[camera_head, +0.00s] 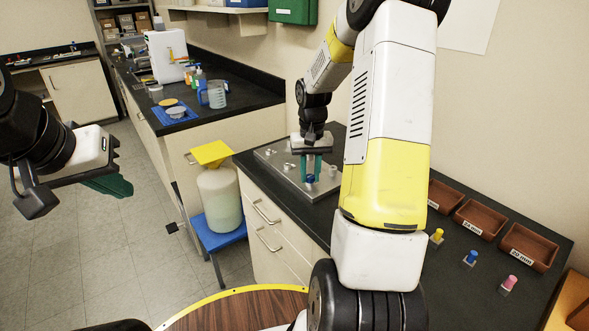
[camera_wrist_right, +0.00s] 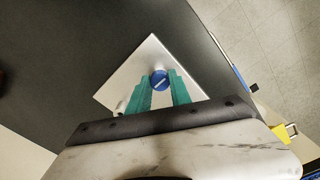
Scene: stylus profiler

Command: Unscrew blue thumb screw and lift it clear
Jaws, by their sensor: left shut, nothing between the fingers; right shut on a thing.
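A blue thumb screw (camera_head: 311,178) stands at the near end of a flat silver metal plate (camera_head: 285,170) on the black counter. In the right wrist view the blue screw head (camera_wrist_right: 159,80) sits between the teal fingertips over the plate (camera_wrist_right: 150,52). My right gripper (camera_head: 311,171) points down and is shut on the screw. Whether the screw is still in the plate cannot be told. My left gripper (camera_head: 112,187) is shut and empty, out over the floor at the left, far from the plate.
Brown bins (camera_head: 480,217) with labels line the back of the counter at right. Yellow (camera_head: 437,236), blue (camera_head: 470,257) and pink (camera_head: 509,283) thumb screws stand in front of them. A large bottle (camera_head: 220,200) stands on a blue stool left of the counter.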

